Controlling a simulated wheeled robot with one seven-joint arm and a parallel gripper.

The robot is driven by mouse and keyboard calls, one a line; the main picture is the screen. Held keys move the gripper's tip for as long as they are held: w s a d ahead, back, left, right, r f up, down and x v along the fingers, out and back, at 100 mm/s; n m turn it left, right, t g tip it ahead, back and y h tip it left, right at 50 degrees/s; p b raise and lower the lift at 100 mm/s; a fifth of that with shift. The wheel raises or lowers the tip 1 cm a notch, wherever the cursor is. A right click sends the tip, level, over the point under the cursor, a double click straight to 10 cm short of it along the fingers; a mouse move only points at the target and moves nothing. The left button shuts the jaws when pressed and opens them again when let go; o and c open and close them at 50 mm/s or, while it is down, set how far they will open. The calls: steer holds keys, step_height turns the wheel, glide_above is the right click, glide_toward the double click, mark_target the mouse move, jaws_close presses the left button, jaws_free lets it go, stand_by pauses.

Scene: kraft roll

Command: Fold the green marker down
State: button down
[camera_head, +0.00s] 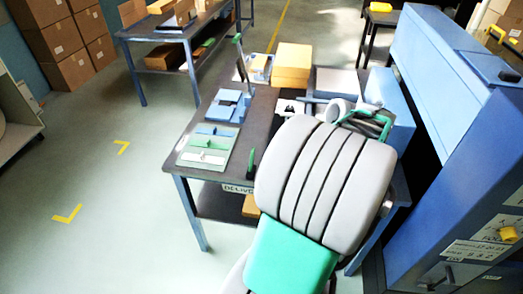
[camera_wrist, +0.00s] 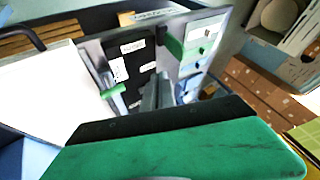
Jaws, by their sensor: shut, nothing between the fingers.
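A green upright marker (camera_head: 250,163) with a dark base stands at the front edge of the dark table, right of the panel with green and white strips. It seems to be the dark green upright piece (camera_wrist: 173,46) in the wrist view. A second, lighter green tab (camera_wrist: 112,91) lies beside a dark labelled panel (camera_wrist: 132,70). I cannot tell for sure which one is the task's marker. My gripper (camera_wrist: 150,95) is shut and empty over the table, apart from both as far as the wrist view shows. In the head view my arm hides its fingertips.
The striped panel (camera_head: 208,150) and a blue fixture (camera_head: 228,105) lie on the table's left side. A tall green-tipped post (camera_head: 238,52) and yellow-brown boxes (camera_head: 292,62) stand farther back. A large blue machine (camera_head: 455,110) bounds the right.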

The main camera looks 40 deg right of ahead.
mark_target(252, 159)
steer(key=x, duration=1)
steer(key=shift+a+p, duration=0.15)
steer(key=shift+p, duration=0.25)
steer(key=w+a, duration=0.1)
steer(key=w+a+p, duration=0.1)
steer(key=w, duration=0.1)
steer(key=shift+a+r, duration=0.1)
steer(key=shift+r, duration=0.2)
steer(key=shift+w+f, duration=0.1)
